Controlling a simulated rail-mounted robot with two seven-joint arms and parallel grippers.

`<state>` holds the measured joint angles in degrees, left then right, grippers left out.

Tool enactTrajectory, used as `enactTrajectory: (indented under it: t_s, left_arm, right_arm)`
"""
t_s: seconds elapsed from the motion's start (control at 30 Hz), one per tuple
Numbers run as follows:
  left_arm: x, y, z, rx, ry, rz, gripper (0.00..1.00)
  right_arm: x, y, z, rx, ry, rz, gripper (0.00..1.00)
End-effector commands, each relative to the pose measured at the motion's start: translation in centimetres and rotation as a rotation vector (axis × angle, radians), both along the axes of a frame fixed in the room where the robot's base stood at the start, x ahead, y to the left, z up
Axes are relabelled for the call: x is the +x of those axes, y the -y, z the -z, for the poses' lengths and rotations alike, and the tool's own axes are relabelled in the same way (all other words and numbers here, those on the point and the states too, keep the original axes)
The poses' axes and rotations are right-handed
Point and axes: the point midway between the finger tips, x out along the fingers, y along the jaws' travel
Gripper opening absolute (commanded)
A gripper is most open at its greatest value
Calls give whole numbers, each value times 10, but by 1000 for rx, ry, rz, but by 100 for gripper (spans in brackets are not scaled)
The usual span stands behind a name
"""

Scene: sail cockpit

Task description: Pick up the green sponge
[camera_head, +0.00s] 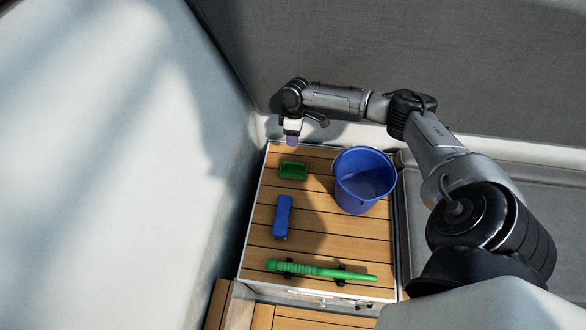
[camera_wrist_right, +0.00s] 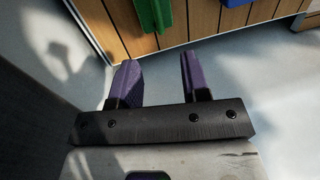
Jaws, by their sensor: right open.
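The green sponge (camera_head: 293,170) lies on the slatted wooden top (camera_head: 315,225), near its far left corner. In the right wrist view the sponge (camera_wrist_right: 154,14) shows at the top edge, partly cut off, beyond the fingertips. My right gripper (camera_head: 292,141) hangs at the far edge of the wooden top, just behind the sponge and apart from it. In the right wrist view its two purple fingers (camera_wrist_right: 158,66) are spread with nothing between them. My left gripper is not in view.
A blue bucket (camera_head: 352,197) stands to the right of the sponge. A blue block-like object (camera_head: 282,216) lies nearer, and a green rod-like tool (camera_head: 322,271) lies along the front. A pale wall (camera_head: 190,150) rises at the left. Bare slats lie between these things.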

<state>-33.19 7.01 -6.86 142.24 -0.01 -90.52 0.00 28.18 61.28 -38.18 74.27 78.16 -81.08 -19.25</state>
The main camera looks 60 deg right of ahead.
Motion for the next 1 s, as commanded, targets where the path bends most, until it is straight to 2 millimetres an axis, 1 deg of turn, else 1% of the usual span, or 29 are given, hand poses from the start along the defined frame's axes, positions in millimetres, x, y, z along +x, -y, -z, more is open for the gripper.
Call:
enactTrajectory:
  t_s: [0.2, 0.4, 0.53, 0.83, 1.0]
  left_arm:
    - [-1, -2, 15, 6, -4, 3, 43]
    - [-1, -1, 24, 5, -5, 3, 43]
    - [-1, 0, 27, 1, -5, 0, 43]
    - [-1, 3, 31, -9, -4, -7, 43]
    - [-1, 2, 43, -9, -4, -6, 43]
  right_arm:
    - [-3, -7, 38, 0, 1, -19, 42]
    - [-4, -13, 67, 0, 2, -18, 42]
    - [-5, -14, 78, -1, 2, -16, 42]
    - [-6, -16, 89, -1, 2, -17, 42]
    - [-6, -18, 109, -2, 1, -17, 42]
